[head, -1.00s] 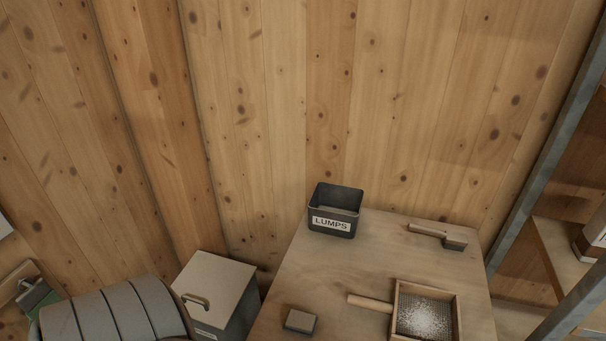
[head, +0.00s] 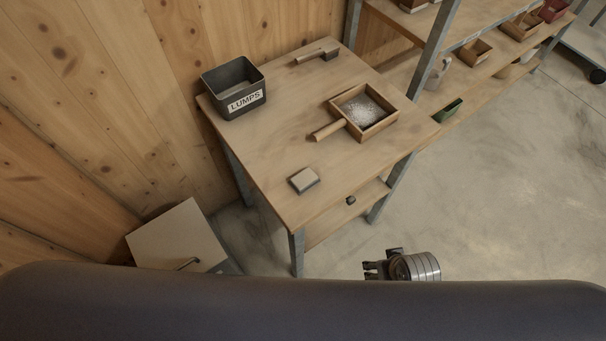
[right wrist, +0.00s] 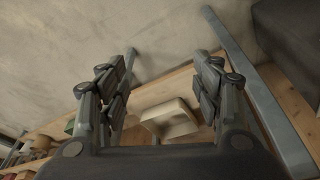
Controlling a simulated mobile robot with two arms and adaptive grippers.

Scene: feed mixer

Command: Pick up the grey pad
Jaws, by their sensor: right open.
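The grey pad (head: 304,180) is a small block with a pale top and darker grey sides. It lies flat near the front left edge of the wooden table (head: 270,165). My right gripper (head: 370,269) is in front of the table, low in the head view, apart from the pad. In the right wrist view my right gripper (right wrist: 160,85) has its two fingers spread with nothing held between them. A pale object (right wrist: 170,120) shows beyond the fingers there; I cannot tell what it is. My left gripper is not in view.
A black LUMPS bin (head: 236,92), a brush (head: 317,54) and a wooden sieve (head: 361,112) with white powder stand on the table. A lidded box (head: 175,238) stands left. Shelving stands right; the floor (head: 490,190) is clear.

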